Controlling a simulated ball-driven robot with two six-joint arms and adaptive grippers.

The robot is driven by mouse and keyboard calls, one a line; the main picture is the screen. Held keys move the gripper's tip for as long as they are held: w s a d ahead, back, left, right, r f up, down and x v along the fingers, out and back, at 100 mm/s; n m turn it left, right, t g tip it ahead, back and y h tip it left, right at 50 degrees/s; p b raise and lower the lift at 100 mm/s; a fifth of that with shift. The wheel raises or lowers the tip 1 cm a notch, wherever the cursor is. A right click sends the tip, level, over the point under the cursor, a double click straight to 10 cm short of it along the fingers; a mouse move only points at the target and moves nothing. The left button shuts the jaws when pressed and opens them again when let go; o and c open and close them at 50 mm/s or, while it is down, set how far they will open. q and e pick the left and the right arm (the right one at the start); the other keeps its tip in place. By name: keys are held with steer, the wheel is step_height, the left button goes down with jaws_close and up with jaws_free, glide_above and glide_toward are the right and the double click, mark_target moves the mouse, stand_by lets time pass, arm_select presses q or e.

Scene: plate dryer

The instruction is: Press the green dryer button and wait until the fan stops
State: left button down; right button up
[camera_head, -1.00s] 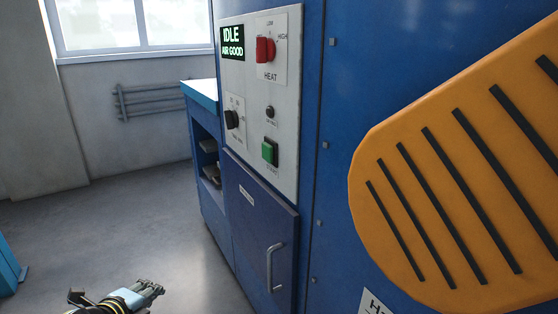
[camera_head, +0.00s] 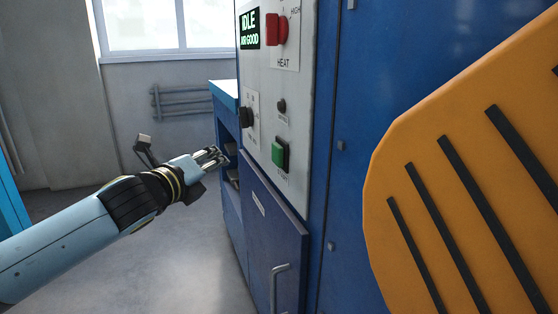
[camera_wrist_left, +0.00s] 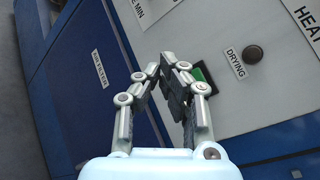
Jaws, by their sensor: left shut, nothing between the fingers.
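The green dryer button (camera_head: 279,154) is on the light control panel of the blue dryer, below a small dark round knob or lamp. The display (camera_head: 249,29) reads IDLE, AIR GOOD. My left gripper (camera_head: 221,157) is shut and empty, to the left of the button and apart from it in the head view. In the left wrist view the shut fingers (camera_wrist_left: 172,68) partly cover the green button (camera_wrist_left: 199,76); I cannot tell the gap in depth there. My right gripper is not in view.
The red heat knob (camera_head: 276,30) and a black knob (camera_head: 246,117) share the panel. Below is a blue door (camera_head: 265,235) with a metal handle (camera_head: 279,287). A large orange slatted cover (camera_head: 420,170) juts out at right. The floor at left is clear.

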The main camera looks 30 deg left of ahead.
mark_target(278, 155)
arm_select(q)
steer(key=w+d+p, duration=0.1)
steer(key=w+d, duration=0.5)
steer(key=shift+w, duration=0.4)
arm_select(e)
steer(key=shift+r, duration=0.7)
arm_select(q)
steer(key=shift+a, duration=0.1)
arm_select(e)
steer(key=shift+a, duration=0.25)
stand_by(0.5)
arm_select(q)
steer(key=shift+w+d+p, duration=0.3)
steer(key=shift+w+p, duration=0.05)
steer(key=shift+p, duration=0.25)
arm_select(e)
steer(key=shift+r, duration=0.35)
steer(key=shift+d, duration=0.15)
